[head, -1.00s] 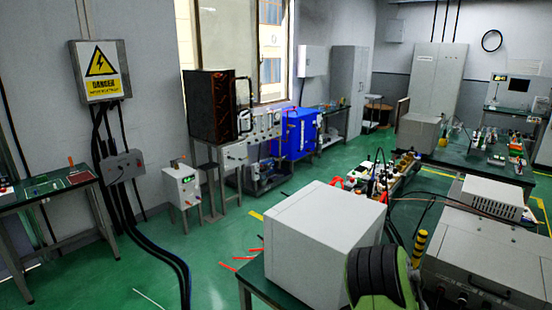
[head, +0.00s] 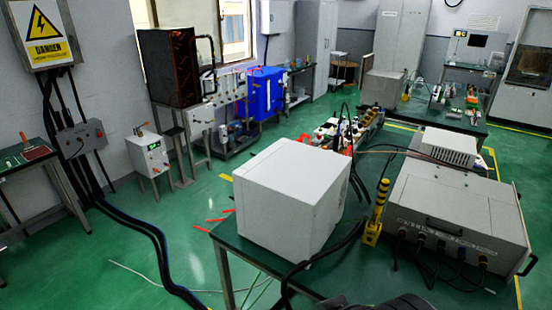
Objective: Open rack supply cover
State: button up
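No part is clearly recognisable as the rack supply cover. A wide grey metal unit (head: 455,218) with a dark front handle, a side handle and plugged cables stands on the right of the green bench; it looks like a rack-type supply. Its top looks closed. A plain pale box (head: 290,195) sits to its left on the same bench. I cannot tell which of these carries the cover.
A yellow-and-black post (head: 377,212) stands between the two boxes. A smaller white unit (head: 443,147) is behind the grey one. Black cables (head: 150,235) run across the floor at left. Green floor (head: 190,245) is partly clear left of the bench (head: 232,240).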

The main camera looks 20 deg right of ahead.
aim_at(463, 212)
jog(key=z, duration=0.45)
jog(key=l+z, duration=0.15)
jog(key=z, duration=0.7)
jog(key=l+z, duration=0.1)
jog(key=z, duration=0.3)
